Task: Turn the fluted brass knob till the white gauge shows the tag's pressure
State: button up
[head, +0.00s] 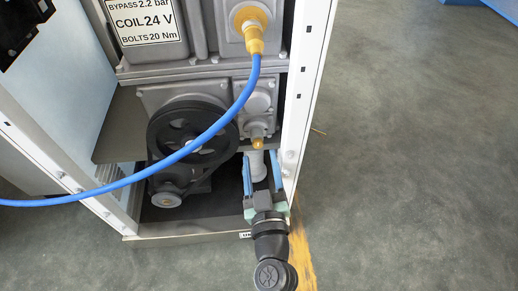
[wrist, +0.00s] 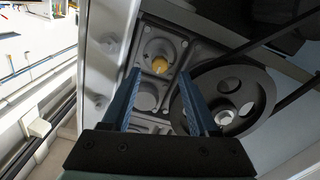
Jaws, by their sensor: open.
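A small brass knob (head: 257,142) sits on the grey pump housing, low at the right inside the frame. It also shows in the wrist view as a yellow round end (wrist: 159,67); its fluting is too small to make out. The white tag (head: 145,22) at the top left reads BYPASS 2.2 bar, COIL 24 V and BOLTS 20 Nm; its top is cut off. I see no white gauge. My gripper (head: 261,170) is open below the knob, its blue fingers apart. In the wrist view the gripper (wrist: 159,76) points towards the knob, with no finger seen closed on it.
A black pulley wheel (head: 192,133) with a belt is left of the knob. A white upright post (head: 306,85) stands close on the right. A grey cylinder (head: 257,167) lies under the knob.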

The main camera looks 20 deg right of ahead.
aim_at(258, 146)
jog(key=shift+x, duration=1.65)
jog(key=shift+c, duration=0.2)
grip_shut()
